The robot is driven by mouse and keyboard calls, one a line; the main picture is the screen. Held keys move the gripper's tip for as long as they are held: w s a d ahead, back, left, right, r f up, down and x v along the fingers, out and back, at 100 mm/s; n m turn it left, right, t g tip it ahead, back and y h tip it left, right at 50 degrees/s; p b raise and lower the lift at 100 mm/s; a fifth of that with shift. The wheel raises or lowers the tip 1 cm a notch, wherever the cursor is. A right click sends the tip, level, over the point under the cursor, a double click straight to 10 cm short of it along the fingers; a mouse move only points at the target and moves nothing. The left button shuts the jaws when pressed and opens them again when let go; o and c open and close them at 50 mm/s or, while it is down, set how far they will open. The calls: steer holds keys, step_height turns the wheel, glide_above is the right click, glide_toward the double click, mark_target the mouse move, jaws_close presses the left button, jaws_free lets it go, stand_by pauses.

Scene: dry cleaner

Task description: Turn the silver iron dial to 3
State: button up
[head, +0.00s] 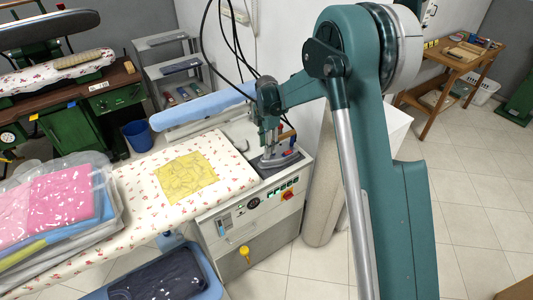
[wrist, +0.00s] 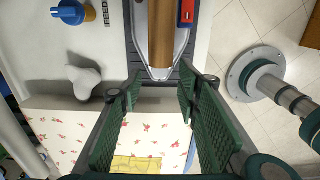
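The silver iron (head: 279,158) rests on a dark pad at the right end of the flowered ironing table. In the wrist view, part of the iron (wrist: 161,73) shows at the top, with its brown handle (wrist: 161,35) and a red part with a blue piece (wrist: 187,12). I cannot make out a numbered dial on the iron. My gripper (wrist: 150,115) is open and empty, its two green ribbed fingers apart below the near end of the iron. In the head view my gripper (head: 268,138) is just above the iron and partly hides it.
A white unit (head: 250,220) with switches stands under the table end. A blue knob (wrist: 70,13) and a white rounded part (wrist: 82,80) are left of the iron in the wrist view. A yellow cloth (head: 189,178) and bagged pink clothes (head: 55,198) lie on the table. Cables hang behind.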

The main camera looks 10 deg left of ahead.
steer(key=shift+f, duration=2.2)
steer(key=c, duration=0.9)
